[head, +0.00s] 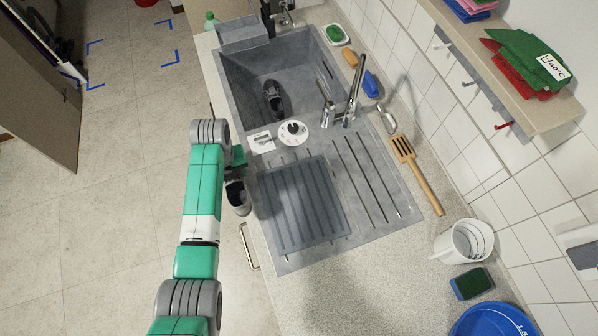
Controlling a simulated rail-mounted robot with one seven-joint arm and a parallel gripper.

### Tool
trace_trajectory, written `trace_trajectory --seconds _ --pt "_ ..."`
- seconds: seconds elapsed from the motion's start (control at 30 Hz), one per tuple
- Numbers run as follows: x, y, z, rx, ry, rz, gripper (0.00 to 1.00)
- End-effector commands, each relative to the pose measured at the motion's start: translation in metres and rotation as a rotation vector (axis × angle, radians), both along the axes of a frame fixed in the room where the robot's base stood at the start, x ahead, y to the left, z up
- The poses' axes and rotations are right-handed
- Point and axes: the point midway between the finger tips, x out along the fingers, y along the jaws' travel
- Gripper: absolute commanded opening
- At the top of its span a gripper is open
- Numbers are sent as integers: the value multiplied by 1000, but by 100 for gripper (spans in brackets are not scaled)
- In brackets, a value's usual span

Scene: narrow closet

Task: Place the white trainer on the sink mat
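My gripper (237,166) is at the front edge of the counter, left of the mat. A pale shoe with a dark opening, which looks like the white trainer (238,197), hangs at my gripper's fingers, beside the mat and apart from it. It appears held, since nothing shows under it at the counter edge. The fingertips are mostly hidden by the wrist and shadow. A dark shoe (273,99) lies in the sink basin.
A round white item (293,131) sits between basin and mat. A tall tap (353,97) stands behind it.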

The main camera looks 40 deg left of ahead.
Motion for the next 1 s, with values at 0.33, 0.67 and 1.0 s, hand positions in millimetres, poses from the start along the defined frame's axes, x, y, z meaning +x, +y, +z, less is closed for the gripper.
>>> trace_trajectory --seconds 0.33,0.67,1.0 --pt "12 -37 1 -1 0 -6 24" --pt "40 -118 -9 0 0 -2 24" --pt "50 -148 -12 1 0 -4 24"
